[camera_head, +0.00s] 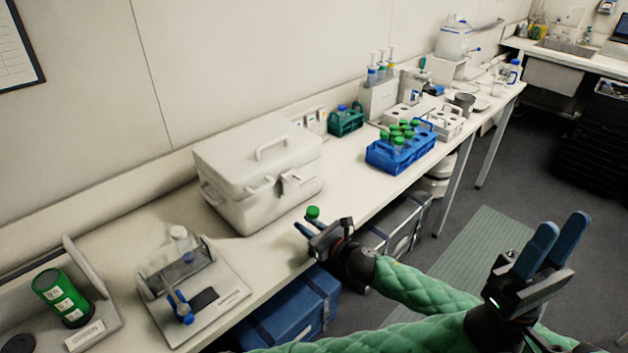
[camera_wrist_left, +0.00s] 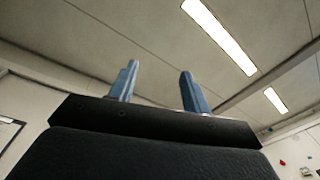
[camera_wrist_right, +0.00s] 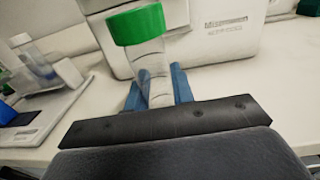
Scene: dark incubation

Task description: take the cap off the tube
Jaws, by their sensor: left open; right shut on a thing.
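The tube (camera_wrist_right: 152,68) is clear, with a green cap (camera_wrist_right: 137,24) on its top. My right gripper (camera_wrist_right: 157,88) is shut on the tube's body below the cap and holds it roughly upright. In the head view, the green cap (camera_head: 312,211) shows above the right gripper (camera_head: 307,226) at the bench's front edge; most of the tube is hidden there. My left gripper (camera_head: 557,243) is open and empty at the right, off the bench, with its fingers pointing up. In the left wrist view, the left gripper (camera_wrist_left: 157,82) has nothing between its fingers.
A white lidded box (camera_head: 250,185) stands on the bench (camera_head: 375,190) behind the tube. A blue rack (camera_head: 375,158) with several green-capped tubes stands further right. A device on a white plate (camera_head: 232,290) is at the left. Bare bench lies between box and rack.

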